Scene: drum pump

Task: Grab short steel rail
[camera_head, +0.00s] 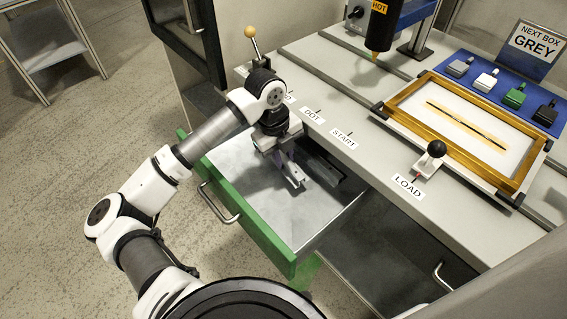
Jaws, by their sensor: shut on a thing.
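My gripper (285,163) reaches down into the open green-fronted drawer (262,233). It is shut on a short grey steel rail (295,179), whose near end shows below and beside the fingers. The far part of this rail is hidden by my gripper. I cannot tell whether the rail touches the drawer floor. A second, darker grey rail (321,168) lies just to the right, near the drawer's right side.
The bench top above carries a gold-framed tray (460,163), a black-knobbed lever (430,158), a ball-topped lever (254,42) and a hot nozzle (379,45). A blue rack (500,88) holds several coloured blocks. The drawer's front floor is clear.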

